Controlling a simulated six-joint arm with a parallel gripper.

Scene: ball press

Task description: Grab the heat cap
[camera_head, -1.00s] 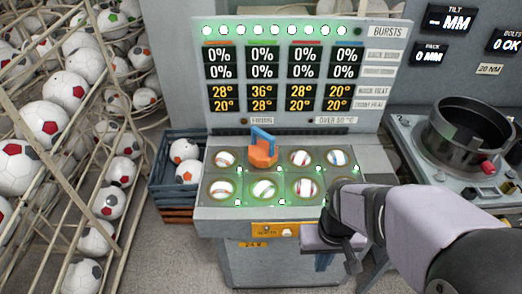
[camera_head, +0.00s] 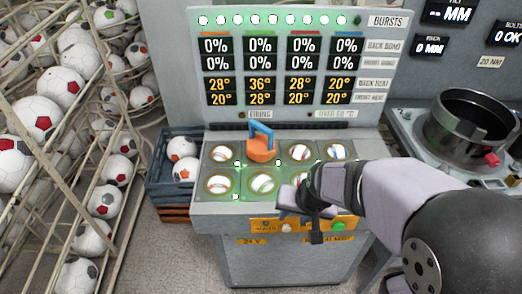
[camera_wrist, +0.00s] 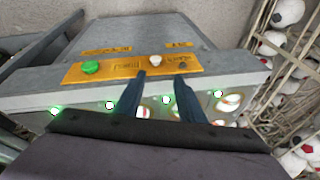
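The heat cap (camera_head: 262,154) is an orange, faceted cap with a blue loop handle (camera_head: 261,132). It sits upright over a back-row ball slot, second from the left, on the grey press top. My gripper (camera_head: 317,238) is at the front edge of the press, to the right of the cap and nearer the camera, apart from it. In the wrist view, my gripper's two dark fingers (camera_wrist: 160,77) are spread with an empty gap between them, in front of the yellow button panel. The cap is not seen in the wrist view.
White balls sit in the slots around the cap; my arm hides the front right slots. A display board (camera_head: 290,65) stands behind. The yellow panel has a white button (camera_wrist: 155,60) and a green button (camera_wrist: 90,67). A crate (camera_head: 160,190) is left; a black pot (camera_head: 470,125) is right.

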